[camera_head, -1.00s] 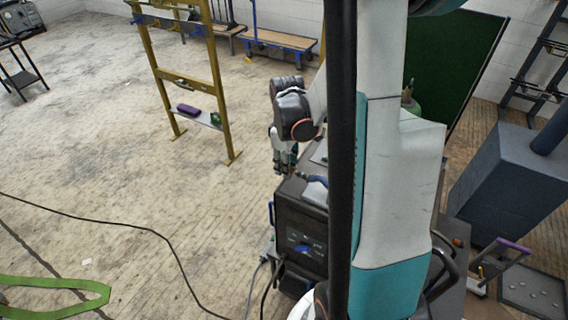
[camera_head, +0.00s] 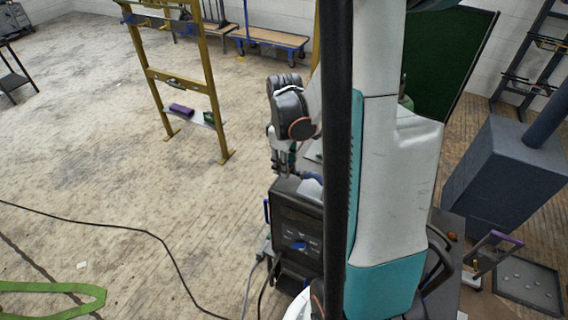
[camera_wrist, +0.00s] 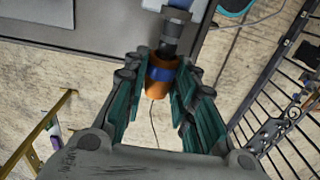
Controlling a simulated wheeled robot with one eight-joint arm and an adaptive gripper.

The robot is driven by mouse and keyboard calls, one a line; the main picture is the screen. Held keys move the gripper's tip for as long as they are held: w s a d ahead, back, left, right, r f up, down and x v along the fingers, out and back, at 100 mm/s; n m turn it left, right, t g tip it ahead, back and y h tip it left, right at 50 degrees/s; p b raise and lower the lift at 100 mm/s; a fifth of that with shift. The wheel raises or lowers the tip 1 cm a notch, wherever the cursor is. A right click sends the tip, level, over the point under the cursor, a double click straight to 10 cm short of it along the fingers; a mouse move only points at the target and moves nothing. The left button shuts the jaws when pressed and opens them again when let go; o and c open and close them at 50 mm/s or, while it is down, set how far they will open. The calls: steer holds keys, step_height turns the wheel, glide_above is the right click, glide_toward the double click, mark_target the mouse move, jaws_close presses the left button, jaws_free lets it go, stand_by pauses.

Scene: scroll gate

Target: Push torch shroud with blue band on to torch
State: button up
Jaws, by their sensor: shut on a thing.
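In the wrist view, my gripper (camera_wrist: 163,86) is shut on the torch shroud (camera_wrist: 157,83), an orange-brown cup with a blue band (camera_wrist: 162,72) round it. The shroud sits between the teal-lined fingers. The dark torch (camera_wrist: 173,38) is just beyond it, roughly in line, and its near end meets or overlaps the shroud's far end. I cannot tell whether the shroud is seated on it. In the head view, my gripper (camera_head: 284,162) points down by the top of a dark machine box (camera_head: 295,225). The shroud and torch cannot be made out there.
A yellow frame (camera_head: 206,85) with a low shelf holding a purple item (camera_head: 181,110) stands to the left. A black cable (camera_head: 110,227) and a green strap (camera_head: 60,288) lie on the floor. A blue-grey block (camera_head: 505,175) stands to the right. Open floor is at left.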

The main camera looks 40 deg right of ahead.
mark_target(300, 172)
steer(key=shift+s+d, duration=0.2)
steer(key=shift+s, duration=0.4)
steer(key=shift+s+d, duration=0.15)
steer(key=shift+s, duration=0.4)
stand_by(1.0)
steer(key=shift+s+d+b, duration=0.1)
steer(key=shift+s+b, duration=0.15)
steer(key=shift+b, duration=0.1)
stand_by(0.6)
steer(key=shift+o, duration=0.7)
jaws_close()
steer(key=shift+s+d+b, duration=0.15)
steer(key=shift+s+d, duration=0.05)
steer(key=shift+s, duration=0.3)
steer(key=shift+s+d+b, duration=0.15)
steer(key=shift+s, duration=0.3)
stand_by(0.9)
